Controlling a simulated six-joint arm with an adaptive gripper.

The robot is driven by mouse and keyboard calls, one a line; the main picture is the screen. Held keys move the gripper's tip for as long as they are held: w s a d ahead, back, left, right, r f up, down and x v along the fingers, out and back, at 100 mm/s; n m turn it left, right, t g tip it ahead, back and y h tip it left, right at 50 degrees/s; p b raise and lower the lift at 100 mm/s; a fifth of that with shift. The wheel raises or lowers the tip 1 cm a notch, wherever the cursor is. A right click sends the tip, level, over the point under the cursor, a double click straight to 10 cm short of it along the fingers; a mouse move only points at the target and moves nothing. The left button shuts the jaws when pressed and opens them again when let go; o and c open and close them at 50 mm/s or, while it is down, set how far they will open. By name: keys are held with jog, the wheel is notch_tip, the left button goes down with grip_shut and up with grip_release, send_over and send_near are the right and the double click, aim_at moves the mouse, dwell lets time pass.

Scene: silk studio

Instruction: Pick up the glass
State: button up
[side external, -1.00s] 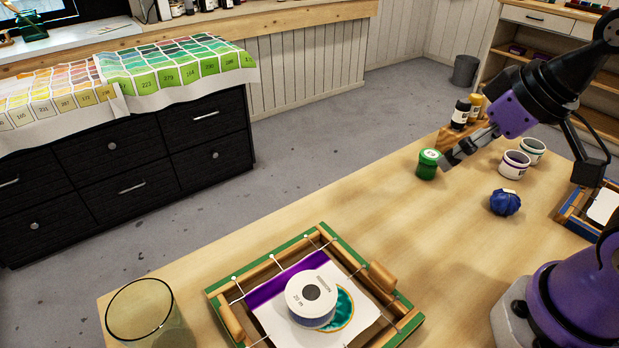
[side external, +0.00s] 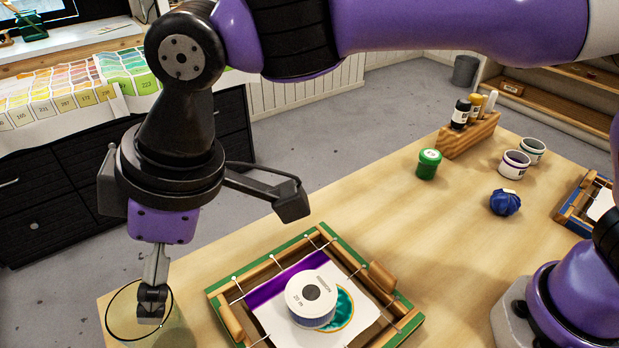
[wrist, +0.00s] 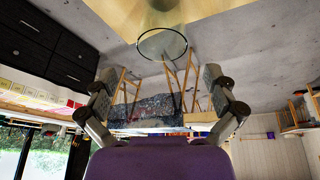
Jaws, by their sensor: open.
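The glass (side external: 178,334) is a clear, faintly tinted, open-topped vessel at the table's front left corner in the side view, partly cut off by the lower edge. My gripper (side external: 151,308) points down there and overlaps the glass's rim; this view does not settle its depth. In the wrist view, the glass (wrist: 164,18) stands at the top centre with its round rim towards the camera. The two fingers of my gripper (wrist: 160,76) are spread wide with nothing between them. The glass lies ahead of the gap, roughly centred.
A green wooden frame (side external: 335,240) with fabric and a white spool (side external: 311,299) lies close right of the glass. Farther off are a green jar (side external: 428,165), a blue bundle (side external: 505,202), white pots (side external: 514,164) and a wooden bottle rack (side external: 470,137). The table's middle is clear.

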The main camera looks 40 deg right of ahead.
aim_at(158, 331)
jog(key=x, duration=1)
jog(key=shift+a+f, duration=0.15)
jog(key=shift+a, duration=0.15)
jog(key=c, duration=1.2)
